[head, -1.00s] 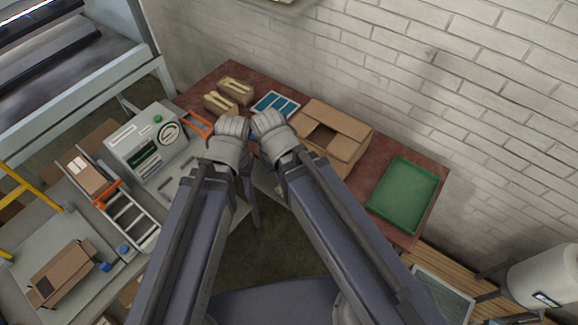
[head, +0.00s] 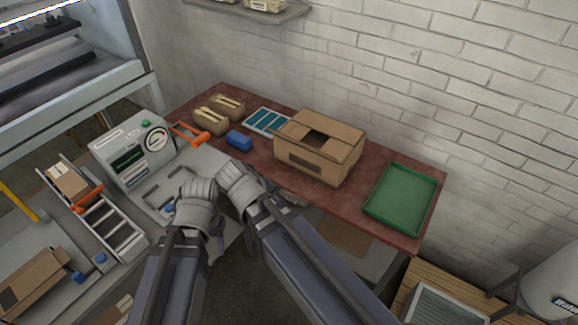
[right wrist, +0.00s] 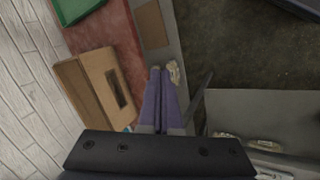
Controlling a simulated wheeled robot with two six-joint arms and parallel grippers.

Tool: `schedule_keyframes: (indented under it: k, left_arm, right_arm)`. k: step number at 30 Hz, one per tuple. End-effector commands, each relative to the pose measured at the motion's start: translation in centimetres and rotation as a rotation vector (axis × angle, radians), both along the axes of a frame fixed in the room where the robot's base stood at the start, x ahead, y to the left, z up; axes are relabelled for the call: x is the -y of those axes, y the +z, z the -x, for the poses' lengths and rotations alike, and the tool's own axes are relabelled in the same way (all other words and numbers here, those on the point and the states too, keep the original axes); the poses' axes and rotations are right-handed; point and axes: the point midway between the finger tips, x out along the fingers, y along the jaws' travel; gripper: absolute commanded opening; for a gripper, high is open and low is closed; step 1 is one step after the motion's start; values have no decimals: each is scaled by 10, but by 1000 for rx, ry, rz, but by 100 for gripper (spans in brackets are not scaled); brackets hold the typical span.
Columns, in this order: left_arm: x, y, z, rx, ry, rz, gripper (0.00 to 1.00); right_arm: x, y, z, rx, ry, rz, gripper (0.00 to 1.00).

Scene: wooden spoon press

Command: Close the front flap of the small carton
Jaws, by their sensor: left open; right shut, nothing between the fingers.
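The brown cardboard carton (head: 338,167) stands upright on the red-brown table. Its top shows a dark gap (head: 316,138) between flaps, and its front wall bears a dark patch. I cannot tell clearly how its front flap lies. The carton also shows at the left of the right wrist view (right wrist: 72,78). My left gripper (head: 198,190) is open, to the left of the carton and apart from it. My right gripper (head: 236,175) is beside it, also clear of the carton; its fingers (right wrist: 160,85) are shut and empty in the right wrist view.
A grey machine with a dial (head: 130,152) and an orange handle (head: 190,133) stand at left.

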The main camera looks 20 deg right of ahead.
Motion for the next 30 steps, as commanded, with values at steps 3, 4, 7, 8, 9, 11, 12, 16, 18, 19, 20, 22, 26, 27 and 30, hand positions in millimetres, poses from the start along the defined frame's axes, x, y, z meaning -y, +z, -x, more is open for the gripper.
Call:
schedule_keyframes:
  k: [3,4,7,8,9,11,12,16,18,19,20,22,26,27,30]
  left_arm:
    - [0,-58,0,0,-2,-1,51]
    - [0,-68,0,1,-2,-1,51]
    - [0,-100,0,1,-3,-1,51]
    - [0,-110,0,1,-4,-1,51]
    - [0,-123,0,1,-4,-1,51]
    - [0,-142,0,1,-5,0,51]
    - [0,-155,0,1,-5,-1,51]
    - [0,-197,0,2,-7,-1,51]
    - [0,-219,0,2,-7,-1,51]
    - [0,-229,-1,2,-8,-1,51]
    - [0,-238,-1,2,-8,-1,51]
    - [0,-261,-1,2,-9,-2,51]
    - [0,-303,-1,3,-10,-2,51]
    - [0,-315,-1,3,-10,-2,51]
    - [0,-347,-1,3,-11,-2,51]
  right_arm:
    - [22,-42,-19,65,-6,118,0]
    - [27,-47,-24,84,-7,149,0]
    - [45,-61,-39,143,-7,257,0]
    - [49,-64,-43,161,-6,290,0]
    - [56,-69,-49,186,-4,333,0]
    - [64,-75,-58,223,-2,402,0]
    - [70,-78,-63,247,0,447,0]
    - [84,-86,-80,327,13,598,0]
    - [89,-89,-89,372,22,681,0]
    - [91,-90,-93,390,28,716,0]
    - [92,-91,-96,408,33,752,0]
    - [94,-93,-104,449,46,837,0]
    - [94,-97,-116,524,74,993,0]
    - [92,-98,-120,546,85,1042,0]
    - [85,-101,-128,600,113,1161,0]
